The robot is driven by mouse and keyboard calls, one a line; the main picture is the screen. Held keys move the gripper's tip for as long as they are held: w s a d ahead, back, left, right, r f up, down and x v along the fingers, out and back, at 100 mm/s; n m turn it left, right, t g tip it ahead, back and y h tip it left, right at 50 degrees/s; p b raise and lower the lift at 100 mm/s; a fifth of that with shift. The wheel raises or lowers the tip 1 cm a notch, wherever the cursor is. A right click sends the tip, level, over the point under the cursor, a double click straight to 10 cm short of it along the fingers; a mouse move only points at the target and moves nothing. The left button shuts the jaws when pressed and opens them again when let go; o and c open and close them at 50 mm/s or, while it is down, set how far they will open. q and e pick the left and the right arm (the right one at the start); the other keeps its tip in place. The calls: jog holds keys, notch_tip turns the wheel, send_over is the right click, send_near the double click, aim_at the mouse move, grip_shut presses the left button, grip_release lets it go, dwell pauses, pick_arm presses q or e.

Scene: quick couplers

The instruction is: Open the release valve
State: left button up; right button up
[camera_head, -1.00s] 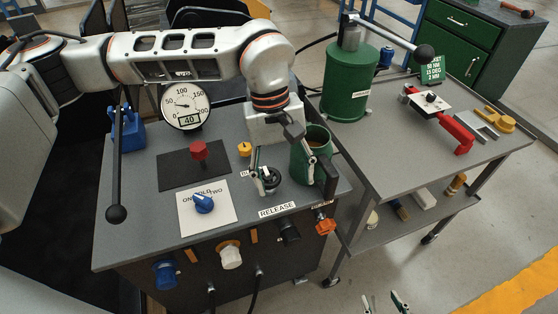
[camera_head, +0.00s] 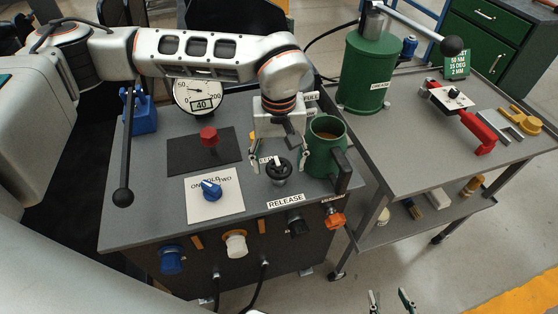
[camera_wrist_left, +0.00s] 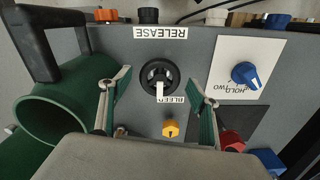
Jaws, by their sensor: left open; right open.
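The release valve is a black handwheel (camera_head: 279,171) with a white mark, standing on the grey bench top behind the RELEASE label (camera_head: 286,200). It also shows in the left wrist view (camera_wrist_left: 159,76), near a partly hidden BLEED label (camera_wrist_left: 172,99). My left gripper (camera_head: 274,160) is open above the bench at the wheel. In the left wrist view its green-edged fingers (camera_wrist_left: 163,78) stand apart on either side of the wheel, with clear gaps and nothing held. My right gripper (camera_head: 391,302) is open and empty at the bottom edge, off the bench.
A green mug (camera_head: 325,146) stands close right of the wheel, near a left finger. A small yellow knob (camera_wrist_left: 170,128), a red button (camera_head: 209,137) and a blue selector (camera_head: 211,189) are nearby. A black-knobbed lever (camera_head: 123,196) stands left. A cart (camera_head: 420,165) is at right.

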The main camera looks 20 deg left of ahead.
pick_arm(q)
jog(key=c, duration=1.1)
